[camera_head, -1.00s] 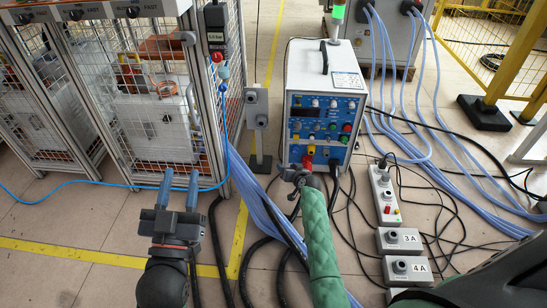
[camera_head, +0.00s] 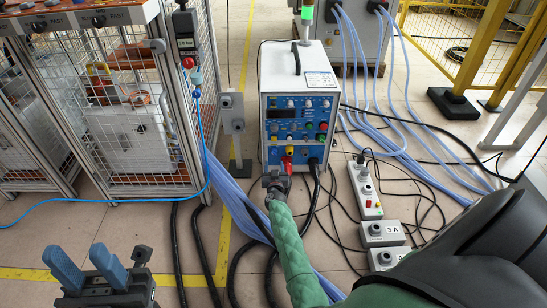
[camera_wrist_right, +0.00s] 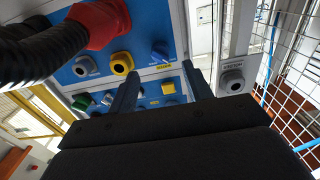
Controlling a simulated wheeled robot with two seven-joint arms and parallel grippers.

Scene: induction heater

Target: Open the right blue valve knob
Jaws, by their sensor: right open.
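The blue control panel (camera_head: 300,113) is on the front of the white heater cabinet (camera_head: 298,70). The other blue knob (camera_wrist_right: 160,50) is at picture right, roughly between my right fingertips. My right gripper (camera_head: 276,177) is open and empty before the lower panel; it also shows in the right wrist view (camera_wrist_right: 161,72). My left gripper (camera_head: 88,262) is open and empty at lower left.
A red connector (camera_wrist_right: 98,22) with a thick black hose (camera_wrist_right: 30,50) sits close beside the knobs. A grey switch box (camera_head: 232,112) stands left of the cabinet. Mesh cages (camera_head: 130,110) are further left. Cables and switch boxes (camera_head: 383,233) lie on the floor at right.

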